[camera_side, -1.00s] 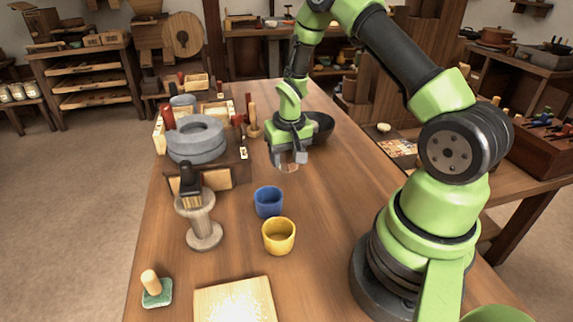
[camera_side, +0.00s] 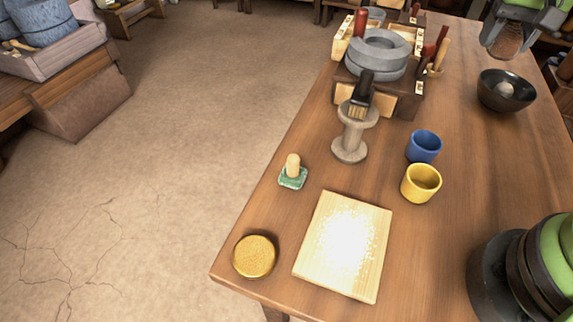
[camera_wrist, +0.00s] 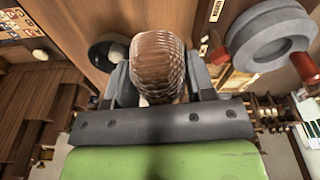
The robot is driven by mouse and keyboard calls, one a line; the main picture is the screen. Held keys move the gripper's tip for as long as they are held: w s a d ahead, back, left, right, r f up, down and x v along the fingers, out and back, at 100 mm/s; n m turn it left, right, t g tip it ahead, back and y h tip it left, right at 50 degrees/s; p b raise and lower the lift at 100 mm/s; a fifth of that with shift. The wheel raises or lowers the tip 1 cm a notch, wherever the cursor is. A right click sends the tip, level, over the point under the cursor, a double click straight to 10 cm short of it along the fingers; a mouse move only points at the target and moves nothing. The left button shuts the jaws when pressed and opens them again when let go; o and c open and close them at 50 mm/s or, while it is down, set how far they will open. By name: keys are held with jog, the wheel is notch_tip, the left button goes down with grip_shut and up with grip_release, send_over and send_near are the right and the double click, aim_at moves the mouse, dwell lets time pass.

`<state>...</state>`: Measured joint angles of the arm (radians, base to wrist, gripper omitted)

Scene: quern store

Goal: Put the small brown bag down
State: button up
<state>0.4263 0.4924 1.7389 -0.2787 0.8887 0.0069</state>
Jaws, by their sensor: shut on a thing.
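The small brown bag (camera_side: 507,41) hangs between the fingers of my gripper (camera_side: 506,36) at the top right of the side view. My gripper is shut on it. In the wrist view the bag (camera_wrist: 157,62) fills the middle between the dark fingers, its surface ribbed and rounded. In the side view the bag appears clear of the table, above and behind the dark bowl (camera_side: 488,99). The top of my gripper is cut off by the frame edge.
The stone quern (camera_side: 376,52) stands left of my gripper, with brushes and tools around it. A wooden spool stand (camera_side: 351,147), a blue cup (camera_side: 424,147), a yellow cup (camera_side: 421,183) and a pale board (camera_side: 345,246) stand nearer. Bare wood (camera_side: 460,150) lies right of the cups.

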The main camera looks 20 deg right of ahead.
notch_tip(320, 180, up, 3)
jog(key=shift+f, duration=0.1)
jog(key=w+a+n, duration=0.4)
jog(key=w+a, duration=0.1)
jog(key=a, duration=0.6)
jog(key=n+y, duration=0.2)
jog(key=n, duration=1)
send_over(271, 214)
jog(key=f, duration=1.6)
jog(key=shift+s+d+f, duration=0.15)
jog(key=shift+s, duration=0.1)
jog(key=shift+f, duration=2.55)
